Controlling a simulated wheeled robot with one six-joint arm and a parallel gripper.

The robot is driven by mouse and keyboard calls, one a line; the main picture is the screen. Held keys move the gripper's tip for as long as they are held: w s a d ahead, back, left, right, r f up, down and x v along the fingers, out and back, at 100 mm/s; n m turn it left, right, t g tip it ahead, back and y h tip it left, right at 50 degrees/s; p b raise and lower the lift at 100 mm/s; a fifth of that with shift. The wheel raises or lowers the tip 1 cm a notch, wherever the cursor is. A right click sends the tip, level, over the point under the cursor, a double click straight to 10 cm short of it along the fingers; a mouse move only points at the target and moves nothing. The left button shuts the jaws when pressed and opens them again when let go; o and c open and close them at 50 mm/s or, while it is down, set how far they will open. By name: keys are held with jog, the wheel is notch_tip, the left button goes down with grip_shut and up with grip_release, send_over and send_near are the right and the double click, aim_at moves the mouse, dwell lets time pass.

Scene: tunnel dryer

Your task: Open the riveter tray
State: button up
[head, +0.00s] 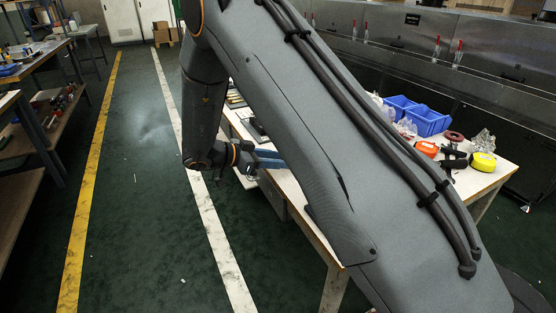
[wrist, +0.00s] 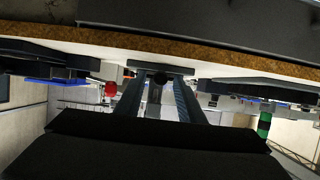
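My gripper (head: 268,158) is at the left edge of the white worktable (head: 295,192), largely behind my own arm in the head view. In the wrist view its two blue-grey fingers (wrist: 160,84) stand apart, with a dark rounded thing in the gap and a dark bar across the tips. I cannot tell whether it touches anything. A dark grey box (head: 273,197) hangs under the tabletop just below the gripper; it may be the riveter tray. A dark grey body beyond the brown table edge in the wrist view (wrist: 200,18) may be the same box. No handle is clear.
Blue bins (head: 428,121), an orange tool (head: 427,149) and a yellow one (head: 483,162) lie on the table's right part. Black items (head: 256,127) lie near the gripper. Green floor with a white line (head: 205,205) is free at left; another bench (head: 40,130) stands far left.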

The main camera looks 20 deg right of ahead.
grip_shut()
jog(key=shift+a, duration=0.15)
jog(key=shift+a+p, duration=0.25)
jog(key=shift+p, duration=0.3)
jog(key=shift+o, duration=0.3)
grip_release()
jog(key=shift+a, duration=0.1)
jog(key=v, duration=0.7)
jog(key=shift+a+b, duration=0.3)
jog(key=shift+b, duration=0.15)
jog(key=shift+s+r, duration=0.15)
